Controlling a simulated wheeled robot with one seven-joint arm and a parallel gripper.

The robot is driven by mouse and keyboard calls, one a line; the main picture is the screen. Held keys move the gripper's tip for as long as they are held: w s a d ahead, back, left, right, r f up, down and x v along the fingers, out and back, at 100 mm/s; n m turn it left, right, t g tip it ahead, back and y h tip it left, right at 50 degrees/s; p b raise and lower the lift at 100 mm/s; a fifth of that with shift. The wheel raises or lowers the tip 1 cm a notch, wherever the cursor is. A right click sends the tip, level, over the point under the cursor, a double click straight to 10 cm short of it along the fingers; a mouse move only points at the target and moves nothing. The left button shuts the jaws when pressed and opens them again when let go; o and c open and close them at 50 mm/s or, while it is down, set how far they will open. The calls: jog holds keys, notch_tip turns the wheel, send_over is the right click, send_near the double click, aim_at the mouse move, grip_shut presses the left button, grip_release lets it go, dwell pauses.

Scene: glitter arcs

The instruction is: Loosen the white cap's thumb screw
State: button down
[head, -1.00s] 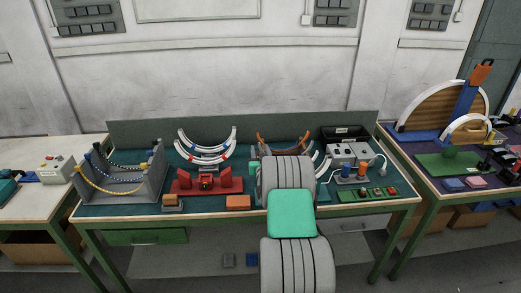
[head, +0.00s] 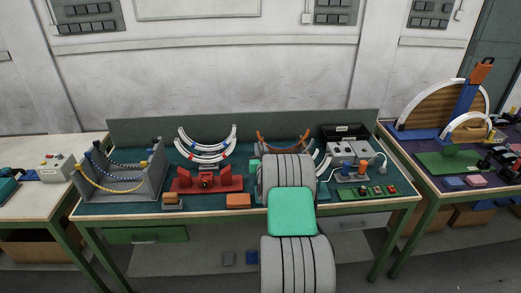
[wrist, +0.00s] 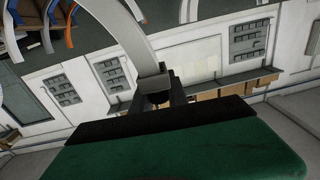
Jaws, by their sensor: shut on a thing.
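The gripper is shut on this block. I cannot make out a separate thumb screw there, and I cannot tell for sure whether the block is the white cap. In the head view my own arm hides the gripper and what it holds. Parts of pale arcs (head: 323,165) show just right of the arm.
On the bench stand white arcs (head: 206,152), an orange arc (head: 283,141), a red fixture (head: 207,182), a grey chain stand (head: 122,178) and a grey box (head: 350,151). A green board (head: 366,193) lies at the right. The bench's front strip left of my arm is partly clear.

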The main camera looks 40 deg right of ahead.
jog(key=shift+f+b, duration=0.2)
jog(key=shift+b, duration=0.5)
jog(key=n+y+b, duration=0.3)
jog(key=y+b, duration=0.1)
jog(key=b, duration=0.2)
jog(key=a+n+t+y+b, duration=0.1)
jog(key=n+y+b, duration=0.2)
jog(key=y+b, duration=0.2)
jog(key=a+n+y+b, duration=0.1)
jog(key=n+y+b, duration=0.1)
jog(key=y+b, duration=0.2)
jog(key=shift+w+r+n+t+y+b, duration=0.15)
jog(key=shift+n+t+y+b, duration=0.2)
jog(key=shift+b, duration=1.55)
jog(key=shift+a+n+y, duration=0.15)
jog(key=shift+n+y, duration=0.1)
jog(key=shift+y, duration=0.1)
jog(key=c, duration=1.3)
grip_release()
jog(key=shift+r, duration=0.1)
jog(key=b+v, duration=0.1)
jog(key=v, duration=0.7)
